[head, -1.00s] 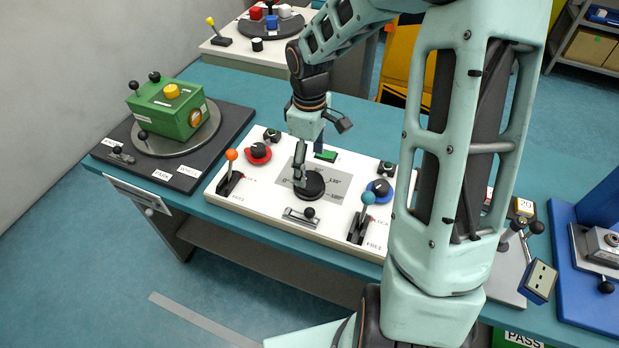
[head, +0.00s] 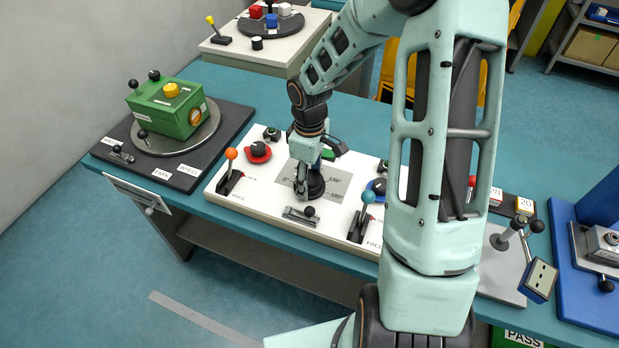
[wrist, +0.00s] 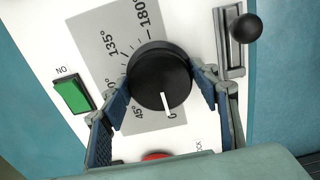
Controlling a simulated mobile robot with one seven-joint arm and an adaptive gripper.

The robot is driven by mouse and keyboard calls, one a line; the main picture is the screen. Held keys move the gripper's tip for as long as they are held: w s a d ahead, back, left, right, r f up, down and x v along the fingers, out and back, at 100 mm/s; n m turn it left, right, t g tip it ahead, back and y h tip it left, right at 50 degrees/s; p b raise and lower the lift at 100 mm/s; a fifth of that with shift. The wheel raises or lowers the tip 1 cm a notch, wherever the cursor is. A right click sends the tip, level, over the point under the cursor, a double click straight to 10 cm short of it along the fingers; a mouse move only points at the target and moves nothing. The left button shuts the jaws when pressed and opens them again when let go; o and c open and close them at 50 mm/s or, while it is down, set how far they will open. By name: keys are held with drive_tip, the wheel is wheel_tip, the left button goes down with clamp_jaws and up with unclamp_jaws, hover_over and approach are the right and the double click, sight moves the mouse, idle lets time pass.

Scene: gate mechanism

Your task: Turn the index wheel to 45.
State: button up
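The index wheel is a round black knob (wrist: 158,75) with a white pointer, on a grey dial plate (wrist: 95,45) marked in degrees. In the wrist view the pointer lies near the 0 mark, to the right of the 45 label. My gripper (wrist: 163,82) is at the wheel with its blue-padded fingers on opposite sides of it. The fingers look open around the wheel; whether the pads touch it is unclear. In the head view my gripper (head: 301,186) stands over the wheel (head: 315,184) and partly hides it.
A black-knobbed slider (head: 309,212) sits just in front of the wheel. An orange-tipped lever (head: 231,155) and a blue-tipped lever (head: 368,198) flank it.

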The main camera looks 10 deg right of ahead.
drive_tip(key=c, duration=0.5)
drive_tip(key=shift+m, duration=0.3)
drive_tip(key=m+b, duration=0.2)
drive_tip(key=m, duration=0.1)
drive_tip(key=shift+f+m+b, duration=0.1)
drive_tip(key=shift+m+b, duration=1.3)
drive_tip(key=shift+m, duration=1.1)
drive_tip(key=o, duration=1.2)
